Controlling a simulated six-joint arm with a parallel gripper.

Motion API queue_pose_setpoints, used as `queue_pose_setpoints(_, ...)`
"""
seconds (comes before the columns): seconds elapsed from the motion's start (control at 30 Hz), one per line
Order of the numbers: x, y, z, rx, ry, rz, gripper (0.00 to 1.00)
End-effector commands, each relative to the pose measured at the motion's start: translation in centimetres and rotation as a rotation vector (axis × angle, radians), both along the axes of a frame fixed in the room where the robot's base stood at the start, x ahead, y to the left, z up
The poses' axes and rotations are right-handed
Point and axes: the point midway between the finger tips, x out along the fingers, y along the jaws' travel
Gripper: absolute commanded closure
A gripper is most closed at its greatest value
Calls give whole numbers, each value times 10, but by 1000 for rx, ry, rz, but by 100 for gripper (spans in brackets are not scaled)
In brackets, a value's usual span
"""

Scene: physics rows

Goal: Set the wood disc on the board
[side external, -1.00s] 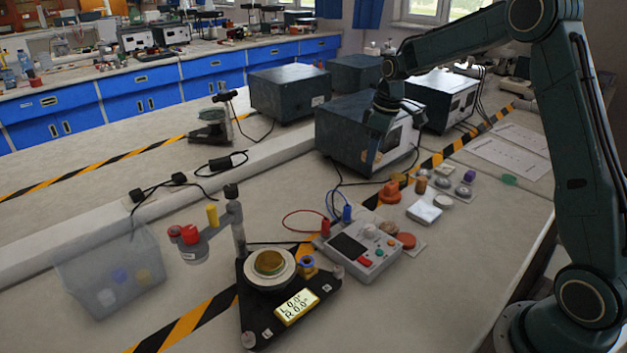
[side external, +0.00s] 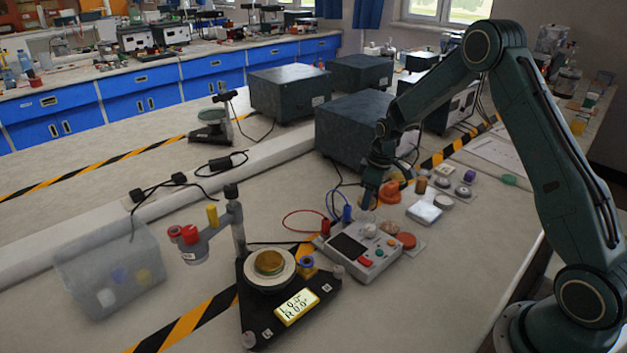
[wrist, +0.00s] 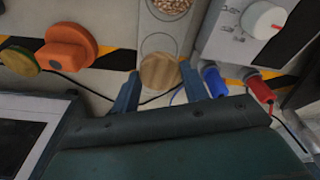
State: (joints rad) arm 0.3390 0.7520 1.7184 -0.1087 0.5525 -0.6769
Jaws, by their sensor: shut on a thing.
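The wood disc (wrist: 159,71) is pale and grained. In the wrist view it sits between the two fingers of my gripper (wrist: 160,92), which is shut on it. In the side view my gripper (side external: 368,198) is low, behind the meter box, and the disc is too small to make out clearly. The grey board (wrist: 163,26) lies just beyond the disc in the wrist view. It has a round speckled piece and a bare round mark nearest the disc.
The meter box (side external: 360,247) with red and blue plugs stands close to my gripper. An orange knobbed piece (side external: 389,191) stands near it on the other side. A dark instrument box (side external: 350,128) is behind. Cables lie on the bench nearby.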

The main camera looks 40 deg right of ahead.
Motion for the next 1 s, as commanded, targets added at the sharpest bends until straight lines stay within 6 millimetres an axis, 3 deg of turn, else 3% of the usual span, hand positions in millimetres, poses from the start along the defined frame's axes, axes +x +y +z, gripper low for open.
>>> queue_pose_setpoints(0.17, 0, 0, -5, 1, 1, 0, 77)
queue_pose_setpoints(0.5, 0, 0, -40, 1, 1, 0, 77)
queue_pose_setpoints(0.97, 0, 0, -45, 0, 0, 0, 77)
queue_pose_setpoints(1.0, 0, 0, -45, 0, 0, 0, 53)
